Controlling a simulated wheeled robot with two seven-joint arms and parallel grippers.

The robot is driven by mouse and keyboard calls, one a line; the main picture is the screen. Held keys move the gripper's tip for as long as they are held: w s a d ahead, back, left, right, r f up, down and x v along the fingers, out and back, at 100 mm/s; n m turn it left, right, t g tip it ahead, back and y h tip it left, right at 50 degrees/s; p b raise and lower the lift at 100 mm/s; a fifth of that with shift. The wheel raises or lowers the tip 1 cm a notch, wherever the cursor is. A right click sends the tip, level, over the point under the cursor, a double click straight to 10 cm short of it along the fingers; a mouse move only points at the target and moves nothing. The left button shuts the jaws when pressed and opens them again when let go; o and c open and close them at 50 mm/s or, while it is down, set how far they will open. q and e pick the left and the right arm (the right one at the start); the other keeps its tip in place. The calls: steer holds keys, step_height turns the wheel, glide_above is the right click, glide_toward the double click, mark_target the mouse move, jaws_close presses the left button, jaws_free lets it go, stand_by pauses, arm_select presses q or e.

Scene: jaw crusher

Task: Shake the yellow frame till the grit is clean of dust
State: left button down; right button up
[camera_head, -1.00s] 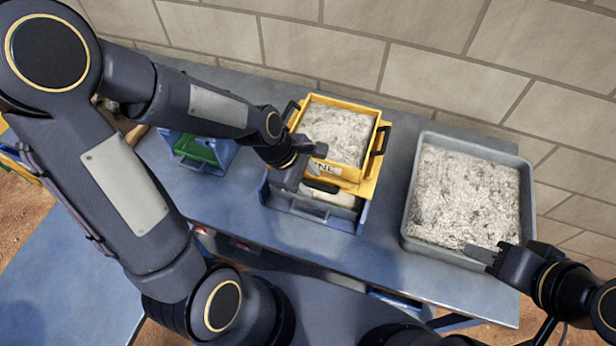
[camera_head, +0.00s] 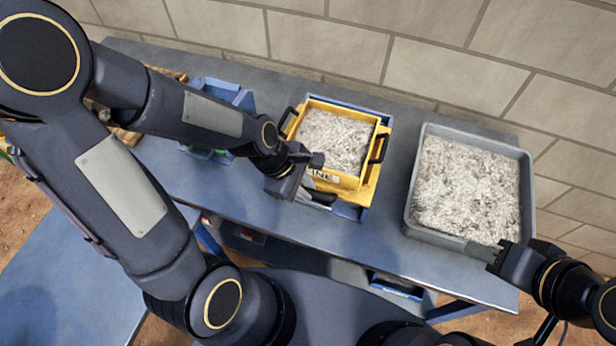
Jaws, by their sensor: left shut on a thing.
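The yellow frame (camera_head: 371,180) sits over a blue bin (camera_head: 350,211) in the middle of the bench. Pale grey-white grit (camera_head: 335,140) fills it. Black handles show on its left, right and near sides. My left gripper (camera_head: 312,172) is at the near-left side of the frame, shut on its near black handle (camera_head: 320,196); the fingers partly hide the grip. My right gripper (camera_head: 483,251) is at the near rim of the grey tray (camera_head: 411,192); its jaw gap is not clear.
The grey tray at the right holds more pale grit. A blue box (camera_head: 235,93) with a green thing in it stands at the left, partly behind my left arm. A block wall (camera_head: 440,65) runs behind the bench (camera_head: 270,205).

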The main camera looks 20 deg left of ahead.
arm_select(q)
steer(key=shift+w, duration=0.1)
steer(key=c, duration=1.4)
jaws_free()
steer(key=shift+o, duration=0.2)
steer(key=p+v, duration=0.1)
steer(key=v, duration=0.6)
steer(key=shift+r, duration=0.4)
steer(key=shift+a, duration=0.15)
